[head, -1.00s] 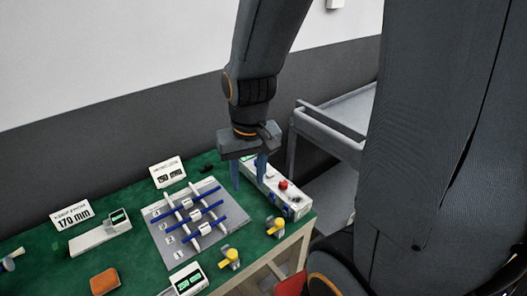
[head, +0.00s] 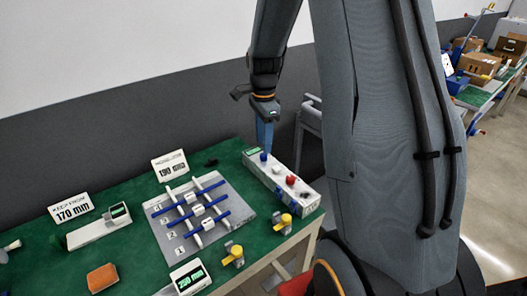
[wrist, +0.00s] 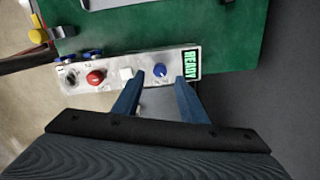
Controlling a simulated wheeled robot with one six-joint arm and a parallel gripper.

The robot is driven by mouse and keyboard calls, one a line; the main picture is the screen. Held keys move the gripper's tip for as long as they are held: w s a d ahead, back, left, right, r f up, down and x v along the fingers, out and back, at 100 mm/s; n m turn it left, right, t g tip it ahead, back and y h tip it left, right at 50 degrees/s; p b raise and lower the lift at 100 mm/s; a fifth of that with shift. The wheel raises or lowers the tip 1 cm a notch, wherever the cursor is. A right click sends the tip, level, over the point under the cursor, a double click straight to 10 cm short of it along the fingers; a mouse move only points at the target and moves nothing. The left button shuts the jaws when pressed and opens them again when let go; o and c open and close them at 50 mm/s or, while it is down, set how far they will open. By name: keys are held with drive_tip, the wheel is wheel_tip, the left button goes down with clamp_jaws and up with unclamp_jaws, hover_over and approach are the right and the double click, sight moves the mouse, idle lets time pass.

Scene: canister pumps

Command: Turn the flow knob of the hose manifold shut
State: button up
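A long white box (head: 278,178) stands at the right end of the green table. In the wrist view the box (wrist: 112,68) carries a blue knob (wrist: 160,70), a white square button (wrist: 126,73), a red knob (wrist: 95,77) and a lit display reading READY (wrist: 190,63). I see no label naming the manifold, so I cannot tell for sure which knob is the flow knob. My gripper (wrist: 160,79) is open, its blue fingertips on either side of the blue knob with gaps showing. In the head view my gripper (head: 265,147) points down at the box's far end.
A grey plate with crossed blue and white rods (head: 212,192) lies left of the box. Two yellow-topped fittings, one nearer (head: 233,256) and one farther right (head: 284,223), stand in front. A grey cart (head: 309,118) is behind the box.

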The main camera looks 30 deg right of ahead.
sight(264, 157)
drive_tip(key=shift+f+p, duration=0.4)
drive_tip(key=shift+f, duration=2.05)
clamp_jaws()
